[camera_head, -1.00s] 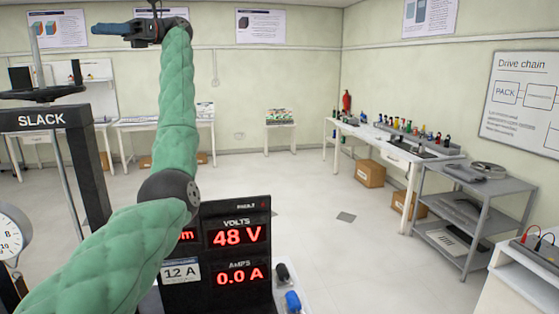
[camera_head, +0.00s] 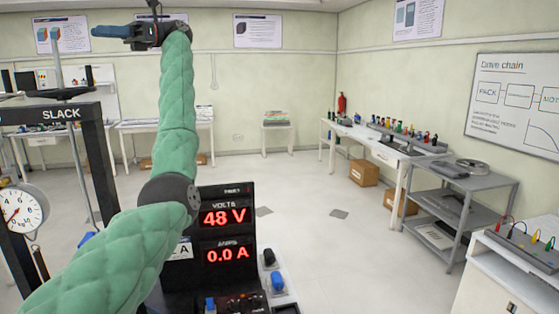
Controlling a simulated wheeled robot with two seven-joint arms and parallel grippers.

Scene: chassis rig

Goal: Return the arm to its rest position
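My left arm, in a green padded sleeve (camera_head: 176,105), comes in from the lower left and rises in front of the power supply. Its gripper (camera_head: 108,31) is high at the upper left, in front of the back wall and pointing left. It is far from any surface. The blue fingers look close together, but I cannot tell whether they are open or shut, and I see nothing held in them. My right arm and gripper are out of view.
A black power supply (camera_head: 240,236) reading 48 V and 0.0 A stands behind my forearm. A black frame marked SLACK (camera_head: 62,114) and a dial gauge (camera_head: 22,208) stand at left. A grey shelf cart (camera_head: 462,205) and white bench (camera_head: 520,270) are at right. The middle floor is clear.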

